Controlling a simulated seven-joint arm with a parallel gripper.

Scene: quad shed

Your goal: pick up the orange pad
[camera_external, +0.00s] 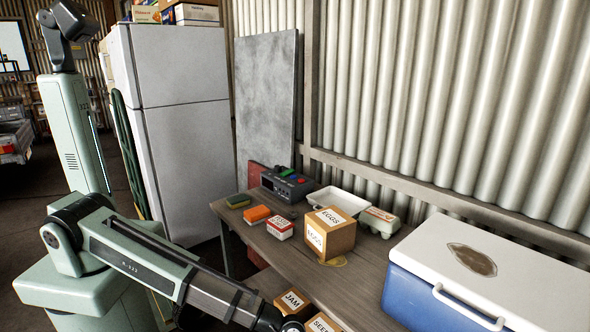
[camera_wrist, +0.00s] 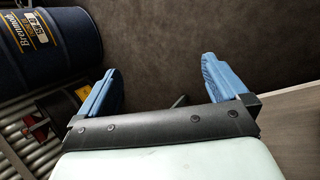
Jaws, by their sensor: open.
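The orange pad (camera_external: 255,214) lies flat on the wooden table (camera_external: 356,284) near its left end in the external view. It sits between a green and yellow sponge-like pad and a small red and white box. My gripper is cut off at the bottom edge of the external view, low in front of the table. In the wrist view my gripper (camera_wrist: 165,88) shows two blue fingers spread wide apart with nothing between them. The orange pad is not in the wrist view.
Near the orange pad are the green pad (camera_external: 238,201), the red and white box (camera_external: 280,229), a dark radio (camera_external: 287,185) and the eggs box (camera_external: 330,238). A blue and white cooler (camera_external: 480,270) fills the right end. A blue barrel (camera_wrist: 50,45) shows in the wrist view.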

